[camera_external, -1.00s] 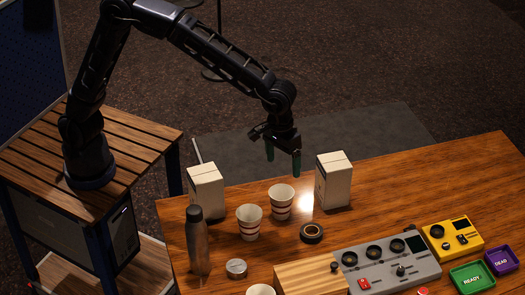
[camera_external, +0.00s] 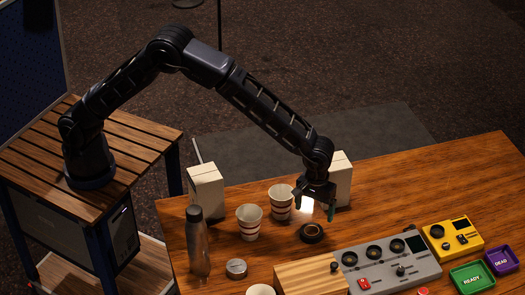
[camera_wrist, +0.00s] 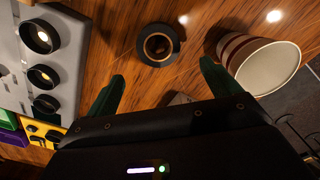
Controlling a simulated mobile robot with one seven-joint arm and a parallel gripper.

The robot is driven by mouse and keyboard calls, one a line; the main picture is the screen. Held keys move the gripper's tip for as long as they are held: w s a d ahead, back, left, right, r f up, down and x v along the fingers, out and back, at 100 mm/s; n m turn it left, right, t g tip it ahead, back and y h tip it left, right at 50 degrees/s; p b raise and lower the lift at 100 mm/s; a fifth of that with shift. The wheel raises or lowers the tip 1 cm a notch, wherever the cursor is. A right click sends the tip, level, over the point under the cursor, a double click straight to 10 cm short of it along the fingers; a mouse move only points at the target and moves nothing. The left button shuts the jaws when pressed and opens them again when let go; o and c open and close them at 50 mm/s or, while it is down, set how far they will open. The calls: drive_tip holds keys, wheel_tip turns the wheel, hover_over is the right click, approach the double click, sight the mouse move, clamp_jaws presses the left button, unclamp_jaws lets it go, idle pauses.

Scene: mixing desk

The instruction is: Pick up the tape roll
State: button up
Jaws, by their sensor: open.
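The tape roll (camera_external: 312,233) is a small dark ring with a tan core, lying flat on the wooden table behind the grey mixing panel. It also shows in the wrist view (camera_wrist: 158,45), just beyond my fingertips and between their lines. My gripper (camera_external: 316,209) hangs above and slightly behind the roll, pointing down. Its green fingers are apart and empty in the wrist view (camera_wrist: 162,72). Nothing hides the roll in the wrist view.
Striped paper cups (camera_external: 249,222) (camera_external: 281,202) stand left of the roll; one shows close to a finger in the wrist view (camera_wrist: 262,62). A white carton (camera_external: 342,178) stands behind my gripper. The grey panel (camera_external: 388,265) and wooden block (camera_external: 308,280) lie in front.

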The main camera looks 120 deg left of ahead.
sight(312, 227)
drive_tip(key=f, duration=0.7)
drive_tip(key=shift+d+f, duration=0.25)
drive_tip(key=shift+d, duration=0.1)
drive_tip(key=c, duration=1.1)
